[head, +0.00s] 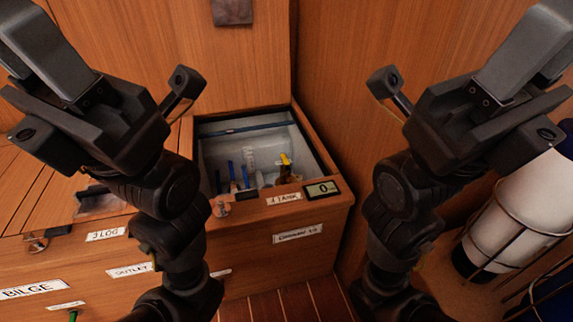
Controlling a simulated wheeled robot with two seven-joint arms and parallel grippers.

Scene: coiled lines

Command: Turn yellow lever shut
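The yellow lever (286,158) stands inside the open bin of the wooden locker, near its right front corner. It is small and partly tilted; its exact angle and the fitting under it are hard to make out. Blue-handled parts (232,171) stand left of it in the same bin. My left gripper (105,112) is raised close to the camera on the left, its two fingers apart, empty. My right gripper (464,110) is raised likewise on the right, fingers apart, empty. Both are well away from the lever.
A small display (322,189) reading 0 sits on the bin's front rim. Labels such as BILGE (33,290) mark the locker front. A white cylinder (522,205) in a wire cage stands at right. Wooden walls close off the back and right of the bin.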

